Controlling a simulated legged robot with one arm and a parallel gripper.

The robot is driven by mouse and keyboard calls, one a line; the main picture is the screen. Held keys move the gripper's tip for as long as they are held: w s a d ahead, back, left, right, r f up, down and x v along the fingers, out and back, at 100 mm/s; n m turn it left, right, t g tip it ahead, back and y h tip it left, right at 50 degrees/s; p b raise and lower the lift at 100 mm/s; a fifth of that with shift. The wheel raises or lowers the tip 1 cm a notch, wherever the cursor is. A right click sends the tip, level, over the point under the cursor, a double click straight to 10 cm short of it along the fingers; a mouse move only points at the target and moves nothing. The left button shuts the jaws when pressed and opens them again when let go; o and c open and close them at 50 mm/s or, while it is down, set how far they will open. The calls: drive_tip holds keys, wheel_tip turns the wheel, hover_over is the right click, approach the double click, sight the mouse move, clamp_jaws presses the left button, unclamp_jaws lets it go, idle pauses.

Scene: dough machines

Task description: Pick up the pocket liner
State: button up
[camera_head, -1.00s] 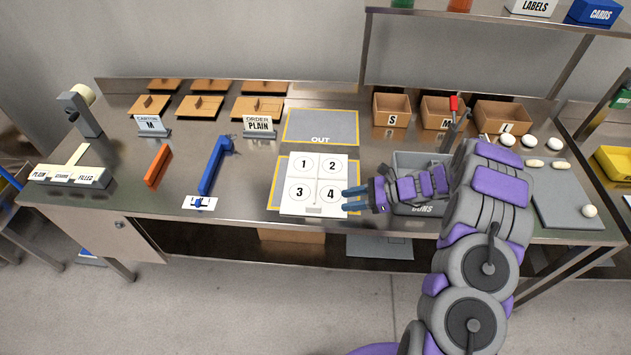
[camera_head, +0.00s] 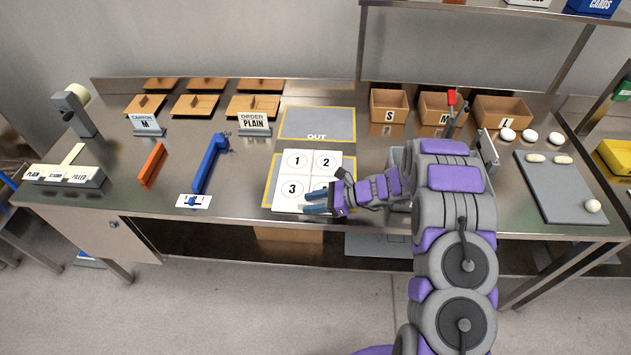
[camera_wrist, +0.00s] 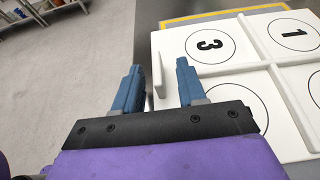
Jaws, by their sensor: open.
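The pocket liner is a white square tray (camera_head: 309,174) with raised dividers and circles numbered 1 to 4. It lies on the steel bench inside a yellow-edged area. In the wrist view, the liner (camera_wrist: 262,45) fills the right side, and a small upright white tab (camera_wrist: 158,80) stands at its near edge. My gripper (camera_head: 308,203) is at the liner's front right, covering part of the 4 pocket. In the wrist view, my gripper (camera_wrist: 159,66) is open with the tab appearing between its blue fingers. Whether they touch it cannot be told.
A grey OUT area (camera_head: 317,123) lies behind the liner. A blue bar (camera_head: 208,165) and an orange bar (camera_head: 152,165) lie to the left. Cardboard boxes (camera_head: 388,106) stand behind on the right. A grey board (camera_head: 560,190) with dough pieces is far right.

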drive_tip(key=shift+s+a+f, duration=0.1)
drive_tip(key=shift+a+f, duration=0.05)
drive_tip(key=shift+a, duration=0.35)
drive_tip(key=shift+s+a+f, duration=0.1)
drive_tip(key=shift+a, duration=0.4)
drive_tip(key=shift+f, duration=0.15)
drive_tip(key=c, duration=0.4)
drive_tip(key=shift+s+d, duration=0.15)
drive_tip(key=shift+d, duration=0.15)
clamp_jaws()
